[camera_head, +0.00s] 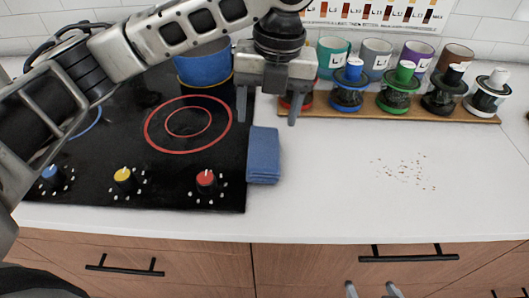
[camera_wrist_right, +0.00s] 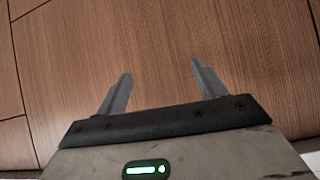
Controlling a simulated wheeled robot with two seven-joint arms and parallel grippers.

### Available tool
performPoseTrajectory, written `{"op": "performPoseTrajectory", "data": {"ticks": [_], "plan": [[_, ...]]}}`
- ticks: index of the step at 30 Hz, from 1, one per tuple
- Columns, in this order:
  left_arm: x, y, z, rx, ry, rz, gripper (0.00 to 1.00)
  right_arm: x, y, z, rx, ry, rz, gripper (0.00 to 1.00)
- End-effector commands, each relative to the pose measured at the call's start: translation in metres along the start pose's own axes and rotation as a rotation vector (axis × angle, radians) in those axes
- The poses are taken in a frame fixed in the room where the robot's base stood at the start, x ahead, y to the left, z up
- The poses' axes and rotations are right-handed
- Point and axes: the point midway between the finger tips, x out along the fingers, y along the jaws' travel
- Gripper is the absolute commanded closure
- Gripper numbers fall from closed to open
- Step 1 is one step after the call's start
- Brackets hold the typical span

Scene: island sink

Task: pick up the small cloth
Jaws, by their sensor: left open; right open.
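A small folded blue cloth (camera_head: 263,156) lies on the white counter, against the right edge of the black cooktop. My left gripper (camera_head: 267,116) is open, with its fingers pointing down just behind and above the cloth; nothing is between them. My right gripper (camera_head: 372,289) shows only its fingertips at the bottom edge of the head view, low in front of the drawers. In the right wrist view it is open and empty (camera_wrist_right: 160,83), facing wood panels.
A black cooktop (camera_head: 180,160) with a blue pot (camera_head: 205,68) fills the left. A wooden board (camera_head: 430,112) with several lidded jars and mugs stands at the back right. Brown crumbs (camera_head: 405,170) lie on the counter. Drawers with black handles (camera_head: 408,254) are below the front edge.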

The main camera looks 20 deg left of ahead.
Motion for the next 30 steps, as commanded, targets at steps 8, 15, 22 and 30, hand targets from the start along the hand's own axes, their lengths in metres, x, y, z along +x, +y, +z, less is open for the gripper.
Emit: {"op": "performPoseTrajectory", "data": {"ticks": [8,15,22,30], "plan": [[0.034,0.000,0.000,-0.001,-0.001,0.000,0.35,-0.001,-0.001,-0.003,-0.001,0.006,-0.003,0.30],[0.060,-0.002,-0.005,0.000,0.002,0.002,0.35,-0.002,0.000,-0.009,-0.007,0.017,-0.002,0.30],[0.086,-0.003,-0.006,-0.001,0.000,0.000,0.35,0.001,0.002,-0.011,-0.010,0.022,-0.001,0.30],[0.087,-0.003,-0.006,0.000,-0.002,-0.001,0.43,0.002,0.002,-0.008,-0.010,0.017,0.000,0.30]]}}
